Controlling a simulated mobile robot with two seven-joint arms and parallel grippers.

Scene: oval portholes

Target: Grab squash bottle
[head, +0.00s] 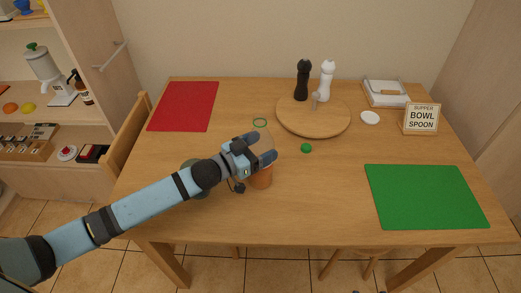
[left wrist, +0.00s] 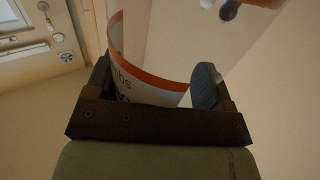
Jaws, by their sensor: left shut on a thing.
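My left gripper (head: 262,158) reaches over the middle of the table and is shut on a container with an orange-brown lower part (head: 261,179). In the left wrist view the container (left wrist: 150,78) shows a curved white label with an orange band, between the fingers of the gripper (left wrist: 155,95). The gripper hides much of the container in the head view. My right gripper is out of view.
A greenish round thing (head: 190,163) is partly behind my arm.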

